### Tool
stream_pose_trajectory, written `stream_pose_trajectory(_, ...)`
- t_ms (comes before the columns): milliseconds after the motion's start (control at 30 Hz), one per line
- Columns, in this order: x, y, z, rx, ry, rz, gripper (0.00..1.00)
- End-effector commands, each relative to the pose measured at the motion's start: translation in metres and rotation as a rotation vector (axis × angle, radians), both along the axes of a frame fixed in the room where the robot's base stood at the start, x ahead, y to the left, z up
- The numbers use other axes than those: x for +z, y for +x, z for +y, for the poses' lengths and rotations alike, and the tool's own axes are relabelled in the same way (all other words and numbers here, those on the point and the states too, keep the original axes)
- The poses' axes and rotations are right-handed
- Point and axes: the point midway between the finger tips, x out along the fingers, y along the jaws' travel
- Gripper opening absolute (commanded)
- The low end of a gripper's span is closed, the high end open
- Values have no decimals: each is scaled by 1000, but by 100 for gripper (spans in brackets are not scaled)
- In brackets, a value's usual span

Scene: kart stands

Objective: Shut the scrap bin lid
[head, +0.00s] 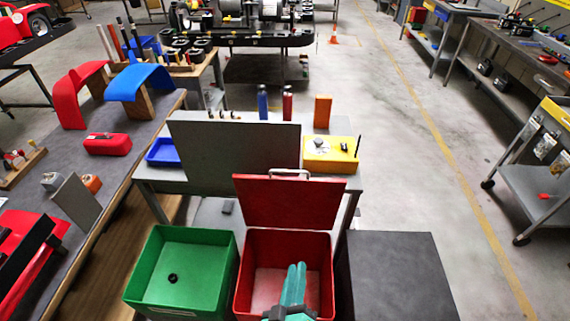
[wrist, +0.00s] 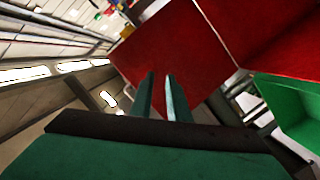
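The scrap bin (head: 241,290) is a red open-topped box at the bottom centre of the head view. Its red lid (head: 290,203) stands raised at the far edge, leaning back, with a pale handle (head: 289,173) at its top. The bin's inside looks empty where visible. My gripper (head: 296,266) shows in front of the lid, over the bin's opening; its height is hard to tell. In the wrist view its two green fingers (wrist: 160,76) are narrowly apart with nothing between them. Red surfaces, seemingly the lid (wrist: 158,48), lie ahead of the fingertips.
A green open box (head: 143,285) with a small black ring stands left of the bin. A dark flat-topped block (head: 398,275) stands right. Behind the lid, a table bears a grey panel (head: 235,145) and a yellow tray (head: 318,163). A long workbench (head: 120,150) runs along the left.

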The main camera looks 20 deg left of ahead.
Motion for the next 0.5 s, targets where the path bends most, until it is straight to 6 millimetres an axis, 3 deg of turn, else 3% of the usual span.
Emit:
stream_pose_trajectory(33, 11, 18, 8, 21, -53, -25, 15)
stream_pose_trajectory(200, 42, 65, 34, 89, -258, -82, 15)
stream_pose_trajectory(500, 108, 130, 74, 182, -617, -190, 15)
